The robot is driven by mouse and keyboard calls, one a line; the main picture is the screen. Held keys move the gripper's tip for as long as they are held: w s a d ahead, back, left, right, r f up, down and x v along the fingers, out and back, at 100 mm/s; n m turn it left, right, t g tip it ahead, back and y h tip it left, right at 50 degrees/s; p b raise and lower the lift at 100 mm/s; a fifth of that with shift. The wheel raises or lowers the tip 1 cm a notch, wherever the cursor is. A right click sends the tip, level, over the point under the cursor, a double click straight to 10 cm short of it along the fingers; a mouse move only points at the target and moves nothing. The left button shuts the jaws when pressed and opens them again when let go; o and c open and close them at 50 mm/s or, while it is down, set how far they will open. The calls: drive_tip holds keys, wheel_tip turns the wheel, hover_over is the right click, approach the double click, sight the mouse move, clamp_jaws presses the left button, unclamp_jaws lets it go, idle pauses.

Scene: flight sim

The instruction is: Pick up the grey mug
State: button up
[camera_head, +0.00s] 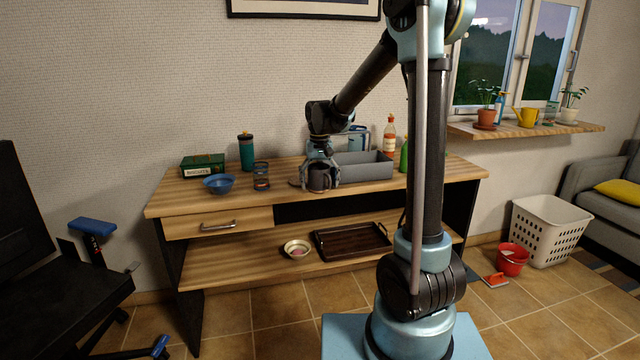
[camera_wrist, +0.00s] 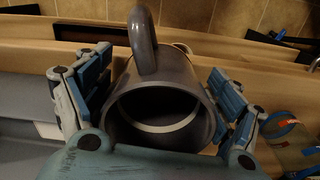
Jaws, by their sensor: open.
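The grey mug (camera_head: 319,178) stands upright on the wooden table near its front edge. My gripper (camera_head: 321,176) is lowered over it from above, with its fingers on either side of the mug. In the wrist view the mug (camera_wrist: 168,112) sits between the two blue-padded fingers of my gripper (camera_wrist: 160,95), its open rim facing the camera and its handle pointing to the top of the picture. The fingers are open, with a visible gap at the right finger. The left finger is close to the mug; contact is hard to tell.
A glass (camera_head: 261,176), blue bowl (camera_head: 219,184), teal bottle (camera_head: 246,152) and green biscuit box (camera_head: 203,165) are to the left. A sauce bottle (camera_head: 389,136) is behind. The table front (camera_head: 400,193) is clear.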

drive_tip(key=shift+c, duration=0.2)
drive_tip(key=c, duration=1.5)
drive_tip(key=shift+r, duration=0.2)
